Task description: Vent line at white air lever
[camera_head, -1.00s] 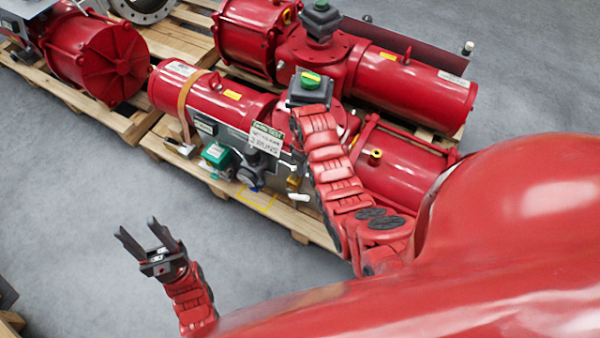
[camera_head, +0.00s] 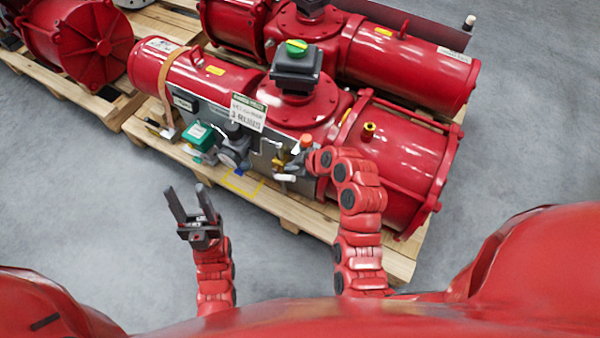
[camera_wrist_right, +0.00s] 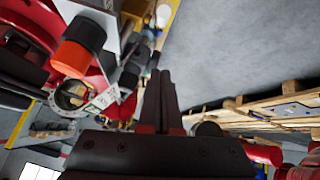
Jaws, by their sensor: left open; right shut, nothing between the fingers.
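The white air lever (camera_head: 285,178) sits low on the front of the near red valve actuator (camera_head: 405,150), by small fittings on its grey panel. My right gripper (camera_wrist_right: 160,78) is shut and empty in the right wrist view. In the head view my right arm reaches the panel, and its gripper (camera_head: 293,166) is small and partly hidden close to the lever. I cannot tell whether they touch. A small white piece (camera_wrist_right: 163,14) at the top of the wrist view may be the lever. My left gripper (camera_head: 190,197) is open and empty above the floor.
An orange-capped fitting (camera_head: 306,141) stands beside my right gripper, and an orange cap (camera_wrist_right: 72,58) is close in the wrist view. A green box (camera_head: 198,135) and a hanging tag (camera_head: 248,111) are to the left. The wooden pallet (camera_head: 400,258) lies beneath; grey floor is free in front.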

